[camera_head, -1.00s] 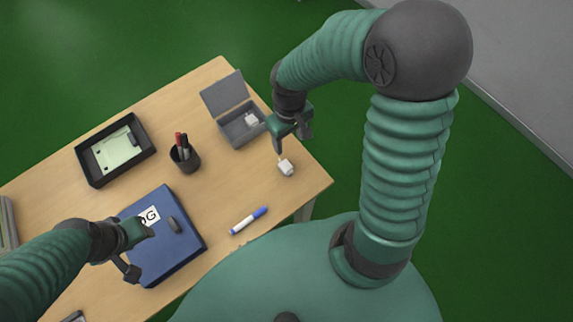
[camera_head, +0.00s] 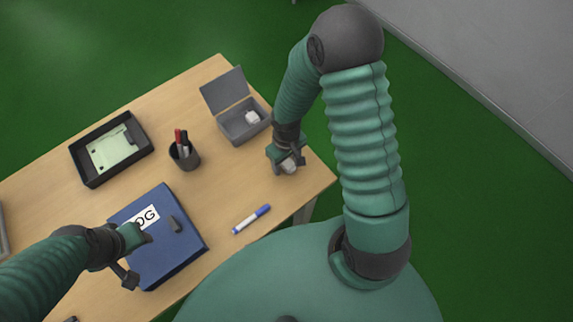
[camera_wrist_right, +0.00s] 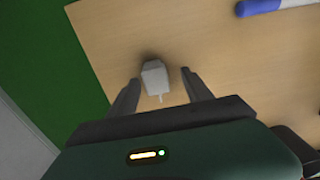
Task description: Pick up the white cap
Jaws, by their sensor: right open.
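The small white cap (camera_wrist_right: 154,78) lies on the wooden table (camera_wrist_right: 225,70) near its edge. In the right wrist view it sits between the two fingers of my right gripper (camera_wrist_right: 160,80), with a gap on each side. In the head view my right gripper (camera_head: 287,166) is above the cap (camera_head: 289,167) and partly hides it. The gripper is open and holds nothing. My left gripper (camera_head: 138,258) is open and empty over the blue binder (camera_head: 180,250), its fingers spread apart.
A grey open box (camera_head: 238,128) with a white piece inside stands just left of my right gripper. A pen cup (camera_head: 185,158), a black tray (camera_head: 84,167) and a blue-and-white marker (camera_head: 250,219) are also on the table. Bare table lies between cup and marker.

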